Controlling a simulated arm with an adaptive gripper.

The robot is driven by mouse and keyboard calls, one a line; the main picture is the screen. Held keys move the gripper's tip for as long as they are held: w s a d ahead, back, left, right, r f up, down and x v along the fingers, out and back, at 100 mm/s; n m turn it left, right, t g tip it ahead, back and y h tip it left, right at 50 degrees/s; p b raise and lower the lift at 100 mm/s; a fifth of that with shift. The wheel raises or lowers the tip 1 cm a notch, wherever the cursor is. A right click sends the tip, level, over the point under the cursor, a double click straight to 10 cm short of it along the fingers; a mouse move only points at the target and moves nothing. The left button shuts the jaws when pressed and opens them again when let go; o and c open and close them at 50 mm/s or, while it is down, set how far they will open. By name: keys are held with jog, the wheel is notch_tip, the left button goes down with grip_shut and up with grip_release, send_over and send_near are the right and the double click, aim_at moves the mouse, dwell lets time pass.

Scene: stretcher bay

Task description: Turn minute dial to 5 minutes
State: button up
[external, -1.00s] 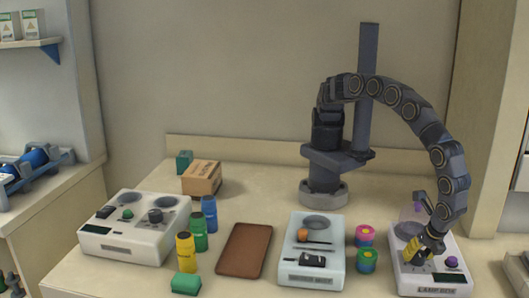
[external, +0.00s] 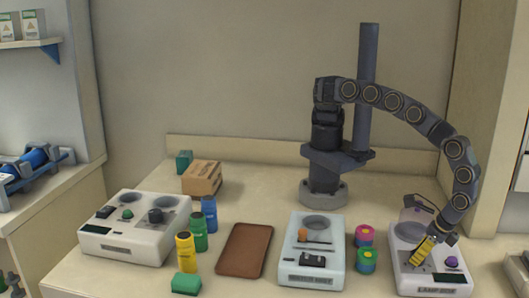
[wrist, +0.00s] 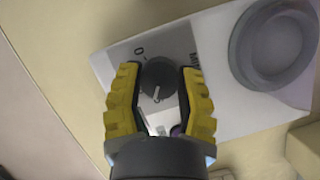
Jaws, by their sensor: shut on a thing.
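The white lamp box (external: 400,284) stands at the right end of the table. The dark grey minute dial (wrist: 159,76) shows in the wrist view between my yellow fingers. It has a white pointer line toward the bottom of that picture, and a "0" mark is printed above left of it. Lettering beside it is partly hidden by a finger. My gripper (wrist: 159,71) is shut on the dial, one finger on each side. In the external view my gripper (external: 422,251) reaches down onto the lamp box and hides the dial.
A purple knob (external: 451,262) sits at the box's front right. A round grey dish (wrist: 274,46) is beside the dial. Stacked pink and green round containers (external: 366,260) and a second white box (external: 318,221) stand to the left. A brown tray (external: 244,250) lies farther left.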

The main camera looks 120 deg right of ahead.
jog(key=shift+s+f+n, duration=0.1)
jog(key=shift+s+n, duration=0.1)
jog(key=shift+n, duration=0.4)
jog(key=shift+y, duration=0.3)
jog(key=o, duration=1.1)
jog(key=shift+o, duration=0.2)
jog(key=shift+w, duration=0.1)
jog(key=shift+t, duration=0.3)
jog(key=shift+a+r, duration=0.1)
jog(key=shift+r, duration=0.2)
jog(key=v, duration=1.1)
jog(key=shift+r, duration=0.2)
jog(key=shift+a, duration=0.1)
